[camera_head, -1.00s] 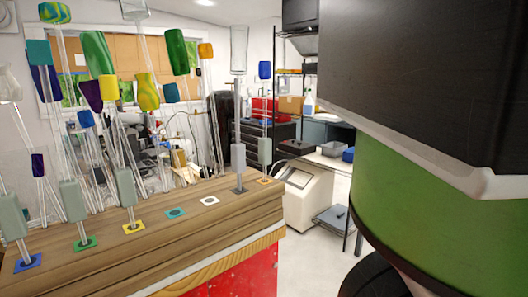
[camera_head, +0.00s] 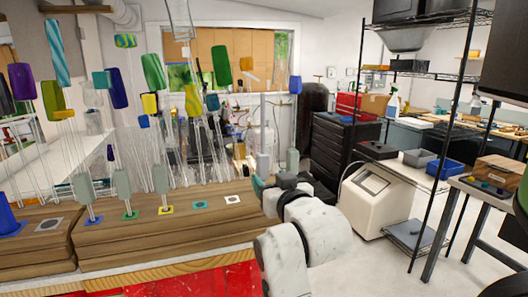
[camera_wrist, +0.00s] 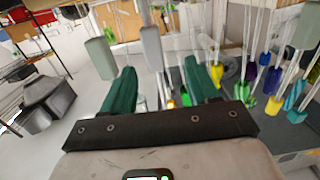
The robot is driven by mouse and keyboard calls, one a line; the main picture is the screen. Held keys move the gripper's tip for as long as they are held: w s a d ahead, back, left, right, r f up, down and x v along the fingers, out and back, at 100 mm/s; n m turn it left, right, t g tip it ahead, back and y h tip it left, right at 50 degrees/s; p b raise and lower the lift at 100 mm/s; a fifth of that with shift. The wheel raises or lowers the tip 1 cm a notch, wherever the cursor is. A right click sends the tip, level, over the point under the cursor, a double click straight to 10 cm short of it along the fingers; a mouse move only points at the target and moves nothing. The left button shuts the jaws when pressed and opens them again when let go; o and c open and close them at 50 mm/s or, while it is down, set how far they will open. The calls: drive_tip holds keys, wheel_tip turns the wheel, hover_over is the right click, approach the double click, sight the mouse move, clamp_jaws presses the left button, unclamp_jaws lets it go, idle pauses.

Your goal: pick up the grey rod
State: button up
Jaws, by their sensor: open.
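The grey rod (camera_head: 263,130) stands upright on the wooden bench, a thin clear shaft with a pale grey grip block (camera_head: 263,166) low on it. Its foot is hidden behind my arm. My gripper (camera_head: 262,184), with teal fingers, is at the bench's right end, close to this block. In the wrist view my gripper (camera_wrist: 160,72) is open, and a pale grey block (camera_wrist: 152,48) appears in line with the gap between the fingertips. I cannot tell how deep it lies between them. A second block (camera_wrist: 100,56) shows outside the left finger.
Several other coloured rods stand close together on the left. A white square (camera_head: 233,200) on the bench is empty. A black drawer cabinet (camera_head: 338,145) and a pale machine (camera_head: 371,198) stand to the right.

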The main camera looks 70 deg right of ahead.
sight(265, 160)
drive_tip(key=shift+h, duration=0.4)
drive_tip(key=w+d, duration=0.1)
drive_tip(key=d+r, duration=0.1)
drive_tip(key=d, duration=0.1)
drive_tip(key=w+d+p, duration=0.1)
drive_tip(key=shift+w+d+r, duration=0.15)
drive_tip(key=shift+w+r, duration=0.15)
drive_tip(key=shift+w, duration=0.05)
drive_tip(key=p+x, duration=0.1)
drive_tip(key=x, duration=0.3)
drive_tip(key=shift+w+d+r+p, duration=0.1)
drive_tip(key=shift+d+r+p, duration=0.1)
drive_tip(key=shift+d+p, duration=0.15)
drive_tip(key=shift+w+d+f, duration=0.1)
drive_tip(key=shift+w+d, duration=0.35)
drive_tip(key=shift+c, duration=0.2)
drive_tip(key=c, duration=1)
drive_tip(key=shift+c, duration=0.2)
